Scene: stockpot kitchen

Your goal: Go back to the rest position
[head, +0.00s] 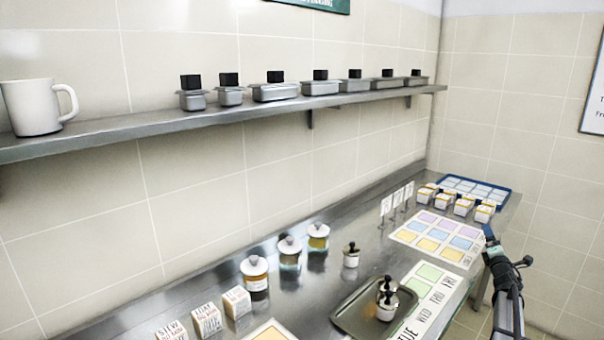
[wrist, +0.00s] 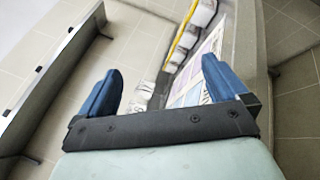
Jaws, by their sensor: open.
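My gripper (wrist: 158,88) shows in the wrist view with its two blue fingers spread wide apart and nothing between them. In the head view my arm is at the right edge, and the gripper end (head: 490,236) is by the right end of the steel counter (head: 180,290), close to the mat of coloured squares. Its fingertips are small and hard to make out there.
A steel tray (head: 350,318) holds small lidded pots (head: 387,305). Lidded jars (head: 255,274), card blocks (head: 237,302), a coloured mat (head: 440,236), several small boxes (head: 463,206) and a blue tray (head: 507,192) stand on the counter. A wall shelf (head: 150,130) bears a mug (head: 33,106) and tins.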

